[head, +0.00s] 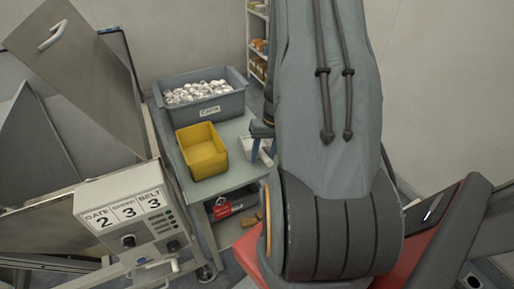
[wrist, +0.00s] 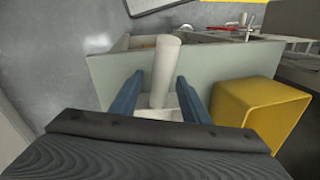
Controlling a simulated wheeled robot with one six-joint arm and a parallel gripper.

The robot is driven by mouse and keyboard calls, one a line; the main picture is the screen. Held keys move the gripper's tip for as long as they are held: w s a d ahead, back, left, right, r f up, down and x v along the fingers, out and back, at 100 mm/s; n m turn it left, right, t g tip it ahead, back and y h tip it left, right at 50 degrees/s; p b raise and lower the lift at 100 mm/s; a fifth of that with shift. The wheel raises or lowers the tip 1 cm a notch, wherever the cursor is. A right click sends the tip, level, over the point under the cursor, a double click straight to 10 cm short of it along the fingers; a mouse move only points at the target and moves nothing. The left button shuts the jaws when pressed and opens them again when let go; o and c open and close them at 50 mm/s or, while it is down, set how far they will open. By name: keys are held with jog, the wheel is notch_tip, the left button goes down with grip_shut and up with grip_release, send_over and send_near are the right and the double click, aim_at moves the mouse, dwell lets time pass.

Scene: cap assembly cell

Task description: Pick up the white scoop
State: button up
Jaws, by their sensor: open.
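The white scoop (wrist: 166,68) shows in the wrist view with its pale cylindrical handle between the two blue fingers of my gripper (wrist: 160,80). Its lower white part lies closer to the palm, partly hidden by the gripper body. The fingers are open, with a gap on each side of the handle. In the head view the scoop (head: 247,143) is on the cart beside the yellow bin, largely covered by my gripper (head: 262,150) and arm. My gripper points down at it.
The yellow bin (head: 203,152) stands close left of the scoop on the grey-green cart top (head: 227,181). Behind is a grey tub (head: 211,109) labelled CAPS, full of white caps. A control box (head: 127,213) and metal machine stand left. Shelves (head: 257,45) are at the back.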

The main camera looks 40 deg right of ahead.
grip_shut()
dwell(0.3)
jog(key=shift+r+b, duration=0.75)
jog(key=shift+r, duration=4.25)
